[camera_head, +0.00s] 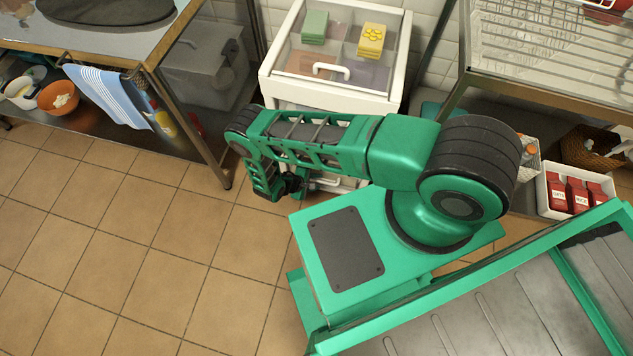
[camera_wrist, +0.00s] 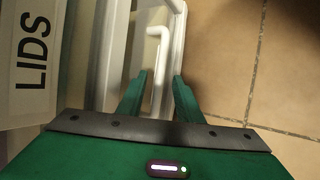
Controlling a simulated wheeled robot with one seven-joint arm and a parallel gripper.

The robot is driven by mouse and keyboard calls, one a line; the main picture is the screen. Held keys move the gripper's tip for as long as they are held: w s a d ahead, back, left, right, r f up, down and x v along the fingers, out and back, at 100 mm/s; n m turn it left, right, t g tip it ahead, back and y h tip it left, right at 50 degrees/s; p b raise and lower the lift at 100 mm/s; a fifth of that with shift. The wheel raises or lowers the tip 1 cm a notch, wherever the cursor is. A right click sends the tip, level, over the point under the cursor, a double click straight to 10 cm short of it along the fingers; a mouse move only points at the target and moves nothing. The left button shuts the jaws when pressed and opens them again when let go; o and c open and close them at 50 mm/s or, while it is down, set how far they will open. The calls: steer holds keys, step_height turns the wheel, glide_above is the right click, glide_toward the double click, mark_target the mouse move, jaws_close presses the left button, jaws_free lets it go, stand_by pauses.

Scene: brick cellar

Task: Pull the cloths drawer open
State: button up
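A white drawer unit (camera_head: 281,88) stands against the wall in the head view, its lower front mostly hidden behind my arm. In the wrist view a white bar handle (camera_wrist: 153,31) reaches down between the two green fingers of my gripper (camera_wrist: 158,82). The fingers are open, one on each side of the handle, with a gap visible beside it. A white front at left carries the label LIDS (camera_wrist: 32,52). No cloths label is readable. In the head view my gripper (camera_head: 291,187) is low in front of the unit, partly hidden by my arm.
The unit's clear top shows green cloths (camera_head: 314,27) and a yellow stack (camera_head: 372,38) inside. A steel table (camera_head: 190,130) stands left of it and a wire-rack shelf (camera_head: 456,88) right. The tiled floor (camera_head: 130,235) at left is clear.

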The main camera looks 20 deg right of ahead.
jaws_close()
steer(key=shift+d, duration=0.1)
